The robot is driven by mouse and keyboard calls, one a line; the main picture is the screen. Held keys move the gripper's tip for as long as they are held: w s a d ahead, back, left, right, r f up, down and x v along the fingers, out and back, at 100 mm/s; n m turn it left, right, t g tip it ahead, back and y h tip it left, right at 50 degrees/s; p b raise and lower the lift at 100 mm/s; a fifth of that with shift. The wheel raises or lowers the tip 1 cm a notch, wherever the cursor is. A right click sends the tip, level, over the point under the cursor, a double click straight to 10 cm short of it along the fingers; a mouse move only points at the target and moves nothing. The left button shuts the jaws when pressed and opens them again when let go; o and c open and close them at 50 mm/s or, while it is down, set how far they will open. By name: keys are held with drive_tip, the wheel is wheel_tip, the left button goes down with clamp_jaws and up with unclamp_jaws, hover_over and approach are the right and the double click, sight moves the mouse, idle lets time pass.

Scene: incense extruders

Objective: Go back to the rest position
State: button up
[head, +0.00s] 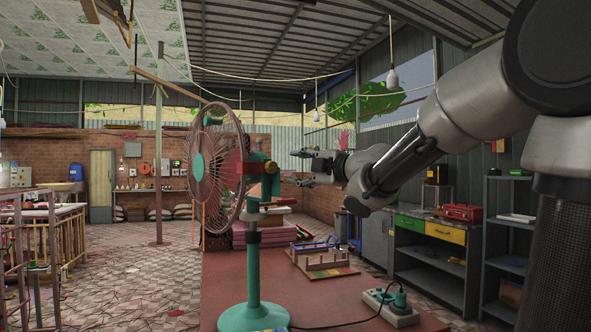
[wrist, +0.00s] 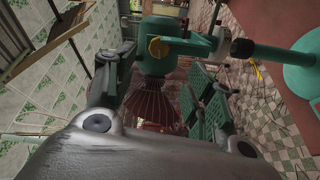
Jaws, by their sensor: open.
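My gripper (head: 299,167) is open and empty, raised above the red table on my outstretched arm. Its fingers point left toward the back of a standing fan (head: 254,268), which has a green base and post and a pinkish round cage. In the head view a small gap shows between the fingertips and the fan's motor housing. In the wrist view the two fingers (wrist: 160,75) are spread apart, with the green fan housing and its yellow knob (wrist: 158,47) just beyond them. I cannot tell the exact distance in depth.
A red table (head: 340,315) holds the fan, a wooden rack (head: 322,262) and a power strip (head: 390,308) with a cable. Workbench drawers (head: 428,229) and a grey shelf (head: 505,245) stand at the right. A hanging bulb (head: 393,78) is above my arm. Tiled floor lies open at left.

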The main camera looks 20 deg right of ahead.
idle(0.3)
drive_tip(key=s+d+f+m+g+h, duration=0.35)
drive_tip(key=d+f+m, duration=0.25)
drive_tip(key=f, duration=0.2)
drive_tip(key=s+d+f+m+g+h, duration=0.25)
drive_tip(key=d+f+m+h, duration=0.25)
drive_tip(key=d+f+m, duration=0.25)
drive_tip(key=s+a+f+m+g, duration=0.2)
drive_tip(key=s+f, duration=0.3)
drive_tip(key=s, duration=0.8)
drive_tip(key=s+a+f+m+g+y, duration=0.1)
drive_tip(key=s+f+m+g, duration=0.3)
drive_tip(key=s, duration=0.9)
drive_tip(key=shift+a+f+m, duration=0.45)
drive_tip(key=shift+f+m, duration=0.1)
drive_tip(key=shift+f, duration=0.1)
